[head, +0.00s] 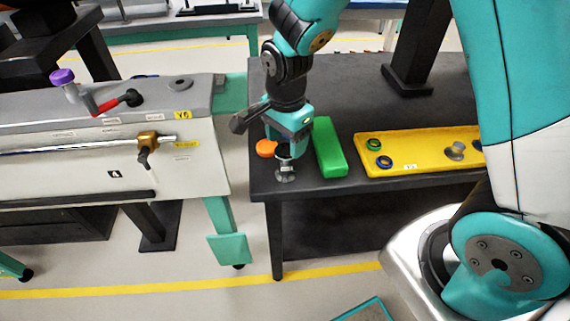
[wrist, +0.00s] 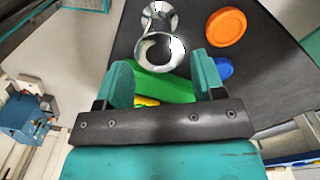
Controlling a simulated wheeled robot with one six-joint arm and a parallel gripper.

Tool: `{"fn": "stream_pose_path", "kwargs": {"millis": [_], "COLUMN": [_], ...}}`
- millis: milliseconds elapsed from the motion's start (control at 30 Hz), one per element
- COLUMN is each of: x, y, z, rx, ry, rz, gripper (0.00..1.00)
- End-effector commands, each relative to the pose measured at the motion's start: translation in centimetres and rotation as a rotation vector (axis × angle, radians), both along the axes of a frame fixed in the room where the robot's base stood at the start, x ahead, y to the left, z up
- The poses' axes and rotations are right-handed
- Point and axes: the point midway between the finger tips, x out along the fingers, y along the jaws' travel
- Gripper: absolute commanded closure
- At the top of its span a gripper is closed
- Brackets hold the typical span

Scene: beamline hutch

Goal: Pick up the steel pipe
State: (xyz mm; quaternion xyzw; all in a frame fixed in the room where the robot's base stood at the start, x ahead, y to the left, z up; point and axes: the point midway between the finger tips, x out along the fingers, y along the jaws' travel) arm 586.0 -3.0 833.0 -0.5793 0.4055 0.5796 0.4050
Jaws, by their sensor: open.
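The steel pipe (head: 285,175) is a short shiny piece with a flared end, standing near the front left corner of the dark table (head: 262,183). In the wrist view the pipe (wrist: 160,50) shows ahead of the fingertips, roughly centred between them. My gripper (head: 287,152) points down just above the pipe and hides part of it. In the wrist view my gripper (wrist: 162,72) has its two teal fingers apart, with nothing clamped. I cannot tell whether a finger touches the pipe.
A green block (head: 330,148) lies close on the right. An orange disc (head: 266,148) is close on the left, and a blue piece (wrist: 225,68) shows in the wrist view. A yellow tray (head: 425,160) with rings lies further right. A grey-white machine (head: 70,175) stands left across a gap.

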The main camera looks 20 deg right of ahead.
Motion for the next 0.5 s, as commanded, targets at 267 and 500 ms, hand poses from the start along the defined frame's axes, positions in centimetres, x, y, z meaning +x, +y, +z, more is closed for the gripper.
{"fn": "stream_pose_path", "kwargs": {"millis": [267, 500], "x": [-0.1, -0.1], "y": [0.0, 0.0], "z": [-2.8, -6.2], "rx": [0.000, 0.000], "ry": [0.004, 0.002], "rz": [0.000, 0.001], "gripper": [0.38, 0.38]}}
